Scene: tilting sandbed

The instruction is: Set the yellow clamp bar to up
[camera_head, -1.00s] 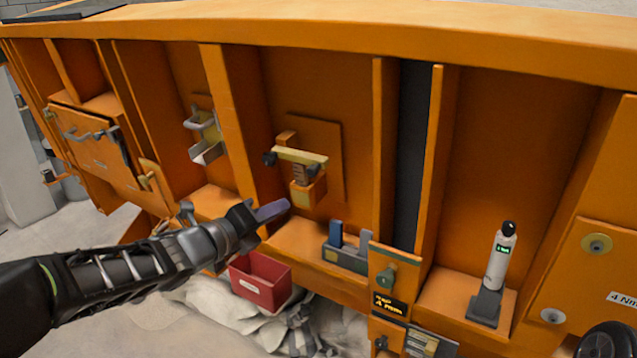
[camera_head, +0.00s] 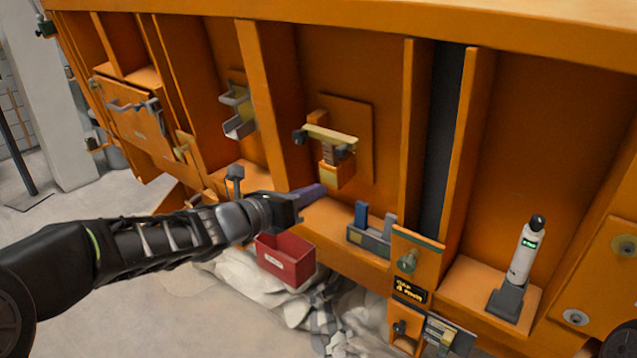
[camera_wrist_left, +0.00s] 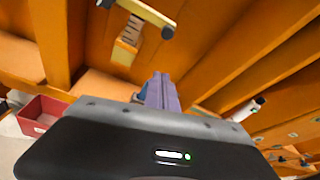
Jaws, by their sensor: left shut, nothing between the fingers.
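The yellow clamp bar (camera_head: 329,134) sits across a small post on an orange back plate, with dark knobs at its ends. It also shows at the top of the left wrist view (camera_wrist_left: 146,12). Below it is a yellow-orange block (camera_head: 337,175). My left gripper (camera_head: 318,190) is below and slightly left of the bar, apart from it. Its purple fingers (camera_wrist_left: 162,92) are together and hold nothing. My right gripper is in neither view.
A red bin (camera_head: 286,261) is below my left gripper. A grey holder (camera_head: 370,238) with a blue piece stands on the ledge to the right. A white device (camera_head: 524,252) stands farther right. Upright orange ribs (camera_head: 272,85) divide the bays.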

